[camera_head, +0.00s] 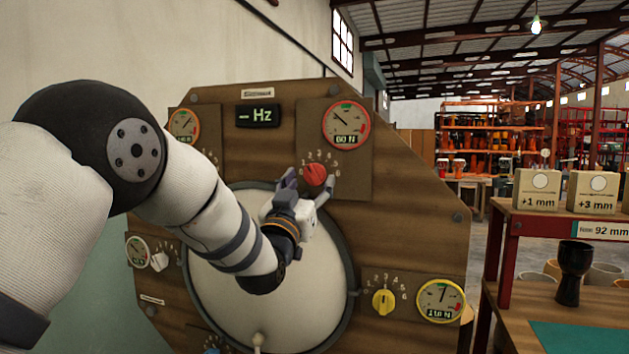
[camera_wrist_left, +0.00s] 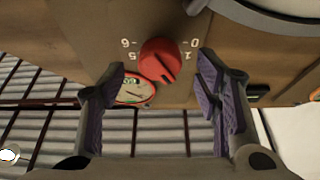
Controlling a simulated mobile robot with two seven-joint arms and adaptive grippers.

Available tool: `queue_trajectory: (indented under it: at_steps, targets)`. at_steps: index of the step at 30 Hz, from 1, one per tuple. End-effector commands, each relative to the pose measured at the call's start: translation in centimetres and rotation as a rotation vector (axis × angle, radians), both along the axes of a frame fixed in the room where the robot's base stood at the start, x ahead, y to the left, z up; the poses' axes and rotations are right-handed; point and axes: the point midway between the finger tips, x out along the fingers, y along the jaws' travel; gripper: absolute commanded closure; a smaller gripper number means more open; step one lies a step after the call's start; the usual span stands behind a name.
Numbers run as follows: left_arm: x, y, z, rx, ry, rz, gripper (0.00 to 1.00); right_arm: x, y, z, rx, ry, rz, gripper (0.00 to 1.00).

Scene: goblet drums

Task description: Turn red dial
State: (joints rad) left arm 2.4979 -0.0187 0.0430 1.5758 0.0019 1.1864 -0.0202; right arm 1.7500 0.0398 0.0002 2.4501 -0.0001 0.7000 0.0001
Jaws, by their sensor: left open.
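The red dial (camera_head: 314,174) sits on the wooden panel (camera_head: 408,215), below a red-rimmed gauge (camera_head: 346,125) that reads 60 N. White numbers ring the dial. My left gripper (camera_head: 308,188) is open in front of the dial, with its fingers at the dial's left and right. In the left wrist view the red dial (camera_wrist_left: 160,62) lies between and just beyond the open fingertips (camera_wrist_left: 162,80), and I see no contact. The dial's dark pointer mark shows at its lower right there. The right gripper is not in view.
A yellow dial (camera_head: 383,301) and a yellow-rimmed gauge (camera_head: 440,300) sit lower right on the panel. A white dial (camera_head: 160,261) is at the left. A round drum skin (camera_head: 300,290) fills the middle. A red-framed shelf (camera_head: 510,260) stands at the right.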

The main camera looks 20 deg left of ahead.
Motion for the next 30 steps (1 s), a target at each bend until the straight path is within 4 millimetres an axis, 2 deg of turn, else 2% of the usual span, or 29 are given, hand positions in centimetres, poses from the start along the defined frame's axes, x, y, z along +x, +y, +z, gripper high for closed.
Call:
queue_trajectory:
  at_steps: [3,6,14,20,21,30]
  targets:
    - [1.9,0.0,-0.2,0.0,0.011,0.0,0.43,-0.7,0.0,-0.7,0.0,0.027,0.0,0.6]
    - [2.6,-0.1,0.2,0.0,0.011,0.0,0.43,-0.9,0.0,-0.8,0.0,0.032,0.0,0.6]
    - [2.6,-0.1,0.7,0.0,0.006,0.0,0.43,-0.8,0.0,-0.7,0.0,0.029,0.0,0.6]
    - [2.6,-0.1,0.7,0.0,0.006,0.0,0.88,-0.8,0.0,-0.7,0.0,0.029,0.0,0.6]
    - [2.6,-0.1,0.7,0.0,0.007,0.0,0.9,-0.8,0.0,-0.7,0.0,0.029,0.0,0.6]
    - [2.6,0.0,0.7,0.04,0.005,0.001,0.91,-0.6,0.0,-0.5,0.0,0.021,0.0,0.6]
